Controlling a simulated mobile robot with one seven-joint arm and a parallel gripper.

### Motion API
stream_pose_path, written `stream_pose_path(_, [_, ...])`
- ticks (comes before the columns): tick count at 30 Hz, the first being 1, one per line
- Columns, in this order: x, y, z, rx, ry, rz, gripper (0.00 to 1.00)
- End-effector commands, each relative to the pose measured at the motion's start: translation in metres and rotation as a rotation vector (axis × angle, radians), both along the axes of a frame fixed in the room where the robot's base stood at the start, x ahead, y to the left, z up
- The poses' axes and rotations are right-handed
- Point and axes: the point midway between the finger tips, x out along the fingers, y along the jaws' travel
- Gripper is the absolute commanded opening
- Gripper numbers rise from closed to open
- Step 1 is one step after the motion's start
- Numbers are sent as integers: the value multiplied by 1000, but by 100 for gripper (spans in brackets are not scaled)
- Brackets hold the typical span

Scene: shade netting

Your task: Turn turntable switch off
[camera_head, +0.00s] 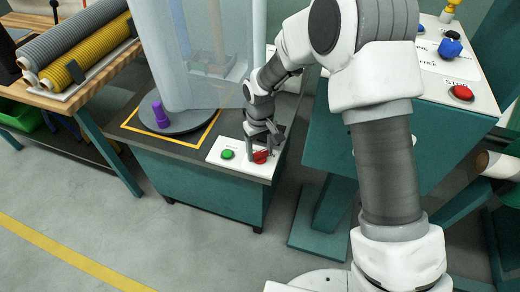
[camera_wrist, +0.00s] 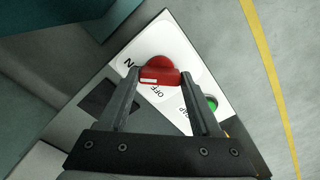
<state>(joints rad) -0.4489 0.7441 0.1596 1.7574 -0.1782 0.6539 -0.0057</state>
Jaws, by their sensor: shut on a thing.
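The turntable switch is a red knob (camera_head: 261,157) with a white mark, on a white panel (camera_head: 215,151) at the front of the turntable cabinet. It also shows in the wrist view as the red knob (camera_wrist: 160,68). The word OFF is printed beside it, with a partly visible word ending in N on its other side. The white mark is on the knob's lower left, near OFF. My gripper (camera_head: 262,145) reaches down from above. In the wrist view its two fingers (camera_wrist: 161,82) are on either side of the knob, shut on it. Part of the panel is hidden by the fingers.
A green button (camera_head: 227,154) sits left of the knob. Behind is the turntable (camera_head: 176,121) with a purple piece (camera_head: 161,114) and a translucent wrapped load (camera_head: 205,50). Another panel with a red stop button (camera_head: 462,93) stands right. A workbench with rolls is left.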

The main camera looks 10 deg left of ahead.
Motion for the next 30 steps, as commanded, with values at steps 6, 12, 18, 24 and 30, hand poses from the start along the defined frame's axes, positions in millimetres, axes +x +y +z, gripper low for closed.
stream_pose_path(6, [0,-1,1,-1,1,64,9])
stream_pose_path(12, [0,0,2,-1,2,200,9])
stream_pose_path(18, [0,-1,2,-1,2,386,9])
stream_pose_path(24, [0,0,2,1,2,576,9])
stream_pose_path(30, [0,0,3,1,2,766,9])
